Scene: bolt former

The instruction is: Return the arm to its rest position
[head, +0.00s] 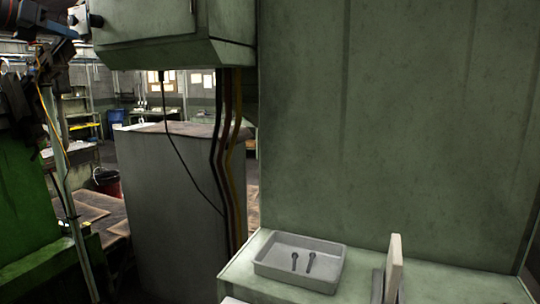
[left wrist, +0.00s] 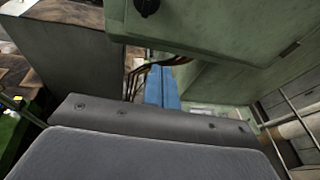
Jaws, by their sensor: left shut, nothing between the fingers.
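My left gripper (head: 58,29) is at the upper left of the head view, beside the green control box, with its blue fingers pointing toward the box. In the left wrist view its two blue fingers (left wrist: 163,72) lie close together with nothing between them, below the box's underside. My right gripper is in neither view. A grey tray (head: 267,269) stands on the pale green ledge at the lower right of the head view. Two dark bolts (head: 311,262) lie in it, well away from my left gripper.
The green control box (head: 150,28) hangs near my left gripper, with a black knob (left wrist: 147,7). Cables (head: 228,150) run down beneath it, beside a grey cabinet (head: 170,200). A cream plate (head: 393,262) stands right of the tray. A large green panel (head: 390,120) rises behind.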

